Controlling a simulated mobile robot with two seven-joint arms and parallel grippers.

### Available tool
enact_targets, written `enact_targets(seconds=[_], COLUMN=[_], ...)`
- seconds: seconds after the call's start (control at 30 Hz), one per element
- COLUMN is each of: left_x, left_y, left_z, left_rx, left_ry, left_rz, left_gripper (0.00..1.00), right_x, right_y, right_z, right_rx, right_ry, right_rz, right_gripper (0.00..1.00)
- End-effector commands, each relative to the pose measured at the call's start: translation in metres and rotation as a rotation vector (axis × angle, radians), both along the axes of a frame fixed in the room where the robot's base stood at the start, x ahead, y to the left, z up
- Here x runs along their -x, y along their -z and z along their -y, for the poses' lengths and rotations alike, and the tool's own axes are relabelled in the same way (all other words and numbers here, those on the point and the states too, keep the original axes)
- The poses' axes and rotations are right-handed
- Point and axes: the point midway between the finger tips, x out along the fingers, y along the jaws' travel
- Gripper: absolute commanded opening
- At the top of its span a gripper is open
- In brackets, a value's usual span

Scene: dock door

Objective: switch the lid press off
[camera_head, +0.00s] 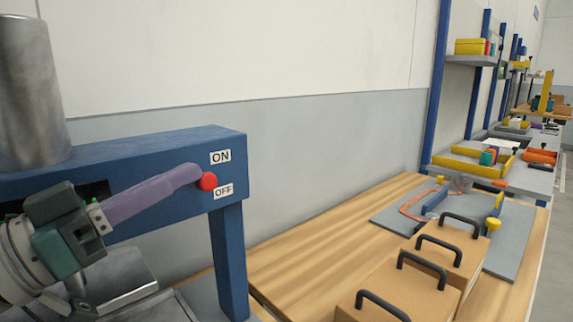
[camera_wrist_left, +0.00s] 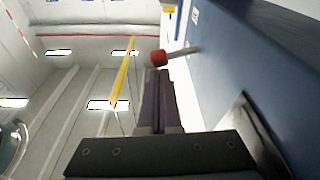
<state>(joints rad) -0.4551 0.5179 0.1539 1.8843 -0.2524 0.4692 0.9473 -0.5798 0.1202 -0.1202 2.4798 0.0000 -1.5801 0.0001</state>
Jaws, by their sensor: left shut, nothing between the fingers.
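The lid press is a blue frame (camera_head: 135,150) at the left of the head view, with a metal cylinder (camera_head: 30,95) at its top. A lever with a round red knob (camera_head: 208,181) stands out from its front. In the head view the knob appears between the ON label (camera_head: 221,156) and the OFF label (camera_head: 223,191). My left gripper (camera_head: 198,172) is shut and empty, its purple fingertips right at the knob. In the left wrist view the red knob (camera_wrist_left: 159,57) is just beyond the fingertips (camera_wrist_left: 161,74); whether they touch is unclear. My right gripper is not in view.
A wooden bench (camera_head: 310,240) to the right carries brown boxes with black handles (camera_head: 407,290) and a grey mat (camera_head: 510,240). Shelving with blue posts (camera_head: 437,85) stands farther back. Bare bench lies just right of the press leg (camera_head: 230,260).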

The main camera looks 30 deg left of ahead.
Motion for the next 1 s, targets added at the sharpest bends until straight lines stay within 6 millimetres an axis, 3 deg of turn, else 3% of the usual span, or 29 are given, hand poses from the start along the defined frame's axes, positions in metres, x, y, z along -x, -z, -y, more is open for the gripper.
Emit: enact_targets(seconds=[0.33,0.77,1.0], left_x=[0.002,0.004,0.035], left_y=[0.013,0.02,0.03], left_z=[0.004,0.005,-0.008], left_rx=[-0.21,-0.207,-0.208], left_ry=[0.001,0.0,0.0], left_rz=[0.084,0.084,0.079], left_gripper=[0.0,0.0,0.0], right_x=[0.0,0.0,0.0], right_y=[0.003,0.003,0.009], right_z=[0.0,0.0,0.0], right_rx=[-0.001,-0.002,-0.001], right_ry=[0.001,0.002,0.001], right_rz=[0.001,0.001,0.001], right_gripper=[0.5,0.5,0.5])
